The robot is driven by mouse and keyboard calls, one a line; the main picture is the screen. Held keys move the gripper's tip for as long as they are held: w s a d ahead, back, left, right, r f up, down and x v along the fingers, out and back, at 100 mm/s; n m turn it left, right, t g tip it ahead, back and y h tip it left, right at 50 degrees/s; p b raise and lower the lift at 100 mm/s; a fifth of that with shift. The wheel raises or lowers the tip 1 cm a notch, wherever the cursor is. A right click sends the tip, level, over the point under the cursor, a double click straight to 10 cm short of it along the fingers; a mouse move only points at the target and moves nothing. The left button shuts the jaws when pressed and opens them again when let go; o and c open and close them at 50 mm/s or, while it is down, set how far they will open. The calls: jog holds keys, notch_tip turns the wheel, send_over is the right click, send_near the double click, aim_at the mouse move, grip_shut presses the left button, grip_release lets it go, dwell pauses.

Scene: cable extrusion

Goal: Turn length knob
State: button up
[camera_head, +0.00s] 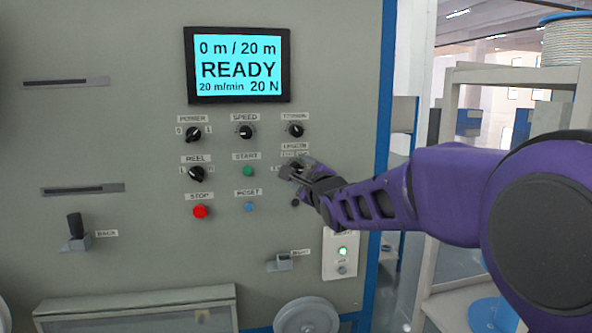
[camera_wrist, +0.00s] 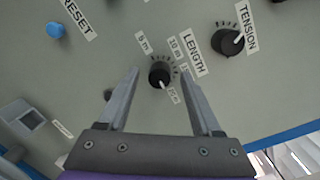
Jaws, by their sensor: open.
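The length knob (camera_wrist: 159,75) is a small black round knob on the grey panel. It shows in the wrist view between the fingers of my gripper (camera_wrist: 160,82). Its white mark points down and right, toward the 20 m label. My gripper is open, with one finger on each side of the knob; I cannot tell whether either touches it. In the head view my gripper (camera_head: 298,167) covers the knob, just below the LENGTH label (camera_head: 295,150). The display (camera_head: 238,66) reads 0 m / 20 m, READY, 20 m/min, 20 N.
The tension knob (camera_head: 295,129) is just above my gripper, with the speed knob (camera_head: 245,132) to its left. The green start button (camera_head: 247,171), blue reset button (camera_head: 249,207) and red stop button (camera_head: 200,212) are left of it. A lit switch box (camera_head: 341,252) is below right.

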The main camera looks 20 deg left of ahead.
dwell(0.3)
grip_shut()
